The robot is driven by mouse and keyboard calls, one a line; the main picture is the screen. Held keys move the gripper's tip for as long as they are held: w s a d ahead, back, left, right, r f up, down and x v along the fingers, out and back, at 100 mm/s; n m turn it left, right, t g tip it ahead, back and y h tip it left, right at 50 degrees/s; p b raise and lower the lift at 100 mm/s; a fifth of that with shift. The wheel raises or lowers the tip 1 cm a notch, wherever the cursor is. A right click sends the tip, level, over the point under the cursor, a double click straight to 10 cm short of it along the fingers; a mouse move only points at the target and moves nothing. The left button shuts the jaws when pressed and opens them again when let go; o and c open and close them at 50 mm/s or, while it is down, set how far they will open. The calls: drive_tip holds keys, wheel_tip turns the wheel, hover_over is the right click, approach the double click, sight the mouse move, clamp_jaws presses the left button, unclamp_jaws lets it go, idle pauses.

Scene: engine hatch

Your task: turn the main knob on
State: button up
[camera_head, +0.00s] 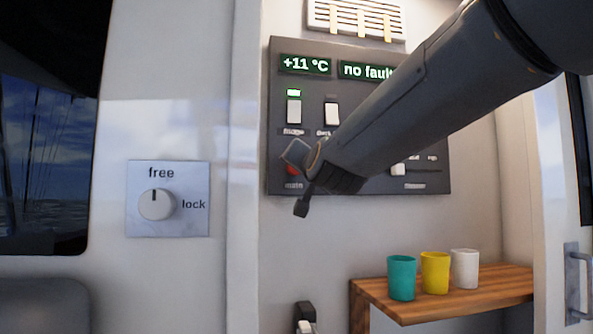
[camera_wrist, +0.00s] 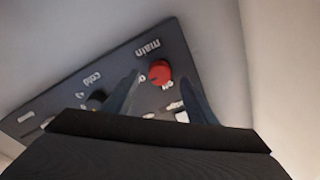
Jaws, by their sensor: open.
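The main knob is a red round knob (camera_wrist: 159,72) beside the word "main" in the wrist view. In the head view only a bit of the red knob (camera_head: 291,170) shows, above the "main" label and behind my gripper. My gripper (camera_head: 297,180) is at the lower left corner of the dark control panel (camera_head: 285,60). In the wrist view the two fingers of my gripper (camera_wrist: 160,88) are apart, with the red knob between and beyond their tips. I cannot tell whether a finger touches it. The knob's exact pointer direction is too small to read.
A white "free/lock" knob (camera_head: 157,204) is on the wall to the left. Rocker switches (camera_head: 294,112) and a slider (camera_head: 398,169) are on the panel. Teal (camera_head: 401,278), yellow (camera_head: 435,273) and white (camera_head: 465,269) cups stand on a wooden shelf (camera_head: 410,312) below.

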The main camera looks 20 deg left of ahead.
drive_tip(key=shift+v, duration=2.05)
drive_tip(key=s+d+f+n+g+h, duration=0.1)
drive_tip(key=s+d+f+g+h, duration=0.3)
drive_tip(key=f, duration=0.6)
drive_tip(key=s+d+f+n+g+y, duration=0.1)
drive_tip(key=d+f+g, duration=0.1)
drive_tip(key=d+f, duration=0.6)
drive_tip(key=s+d+f+g+h, duration=0.2)
drive_tip(key=d+f, duration=0.2)
drive_tip(key=f, duration=0.8)
drive_tip(key=s+d+f+n+g+h, duration=0.15)
drive_tip(key=s+d+f+g, duration=0.25)
drive_tip(key=s+d+f, duration=0.55)
drive_tip(key=s+d+f+m+g+h, duration=0.1)
drive_tip(key=s+d+f+g+h, duration=0.25)
drive_tip(key=s+d+f, duration=0.65)
drive_tip(key=s+d+r+m+p, duration=0.2)
drive_tip(key=d+r+p, duration=0.3)
drive_tip(key=r+p, duration=0.6)
drive_tip(key=p, duration=0.4)
drive_tip(key=shift+s+r+g, duration=0.15)
drive_tip(key=shift+s+g, duration=0.2)
